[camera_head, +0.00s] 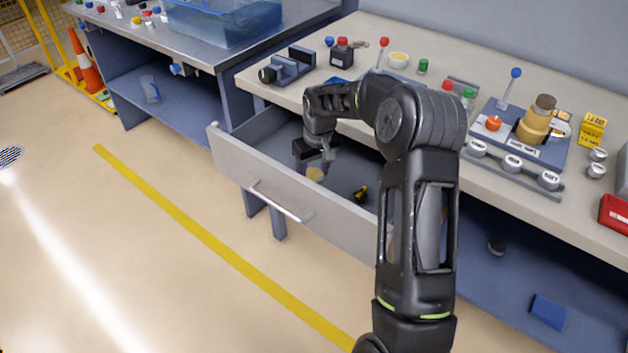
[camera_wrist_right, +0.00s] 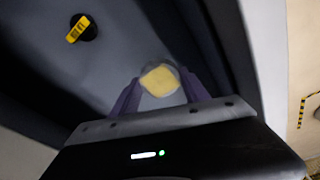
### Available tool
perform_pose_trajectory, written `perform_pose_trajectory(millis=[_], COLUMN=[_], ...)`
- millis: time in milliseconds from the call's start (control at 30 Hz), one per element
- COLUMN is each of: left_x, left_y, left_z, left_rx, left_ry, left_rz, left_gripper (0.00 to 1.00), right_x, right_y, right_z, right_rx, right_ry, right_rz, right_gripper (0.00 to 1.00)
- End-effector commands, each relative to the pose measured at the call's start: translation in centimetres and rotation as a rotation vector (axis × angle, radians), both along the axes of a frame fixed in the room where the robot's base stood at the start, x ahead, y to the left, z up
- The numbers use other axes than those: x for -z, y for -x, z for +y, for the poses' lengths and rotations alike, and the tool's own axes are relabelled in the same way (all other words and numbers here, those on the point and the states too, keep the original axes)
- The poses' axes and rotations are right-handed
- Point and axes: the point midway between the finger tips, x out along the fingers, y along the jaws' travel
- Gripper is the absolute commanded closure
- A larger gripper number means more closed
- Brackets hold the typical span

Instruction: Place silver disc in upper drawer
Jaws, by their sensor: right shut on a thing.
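The drawer (camera_head: 265,172) under the workbench is pulled open. My right gripper (camera_head: 311,166) reaches down into it. In the right wrist view, my right gripper (camera_wrist_right: 160,92) is shut on a round disc (camera_wrist_right: 160,80) with a pale yellow face and a silver-grey rim. The disc's yellow face also shows in the head view (camera_head: 315,174), inside the drawer walls. I cannot tell whether the disc touches the drawer floor. A black and yellow item (camera_head: 361,193) lies on the drawer floor, apart from the disc. My left gripper is not in view.
The bench top (camera_head: 300,90) holds a grey clamp (camera_head: 288,66), a lever panel (camera_head: 520,135), several silver knobs and a yellow box (camera_head: 591,129). A blue block (camera_head: 547,311) lies on the lower shelf. The floor in front of the drawer is clear.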

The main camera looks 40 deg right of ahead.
Motion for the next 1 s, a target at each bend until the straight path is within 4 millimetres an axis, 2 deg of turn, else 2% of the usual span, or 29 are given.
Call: perform_pose_trajectory(millis=[167, 400, 800, 833, 1000], left_x=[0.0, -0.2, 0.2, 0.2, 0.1], left_y=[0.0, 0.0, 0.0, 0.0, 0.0], left_z=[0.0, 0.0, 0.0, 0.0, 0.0], left_rx=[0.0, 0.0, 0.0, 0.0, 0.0], left_ry=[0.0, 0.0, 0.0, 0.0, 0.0], left_rz=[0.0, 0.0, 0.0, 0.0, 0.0], left_gripper=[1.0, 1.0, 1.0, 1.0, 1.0], right_x=[0.4, 3.5, 4.1, 4.1, 4.0], right_y=[0.0, 0.1, 0.0, 0.0, 0.0], right_z=[0.0, 0.1, 0.0, 0.0, 0.0], right_rx=[0.0, 0.001, 0.001, 0.001, 0.001], right_ry=[0.0, -0.002, 0.0, 0.0, -0.001], right_rz=[0.001, 0.003, 0.0, 0.0, 0.0], right_gripper=[0.73, 0.73, 0.73, 0.46, 0.32])
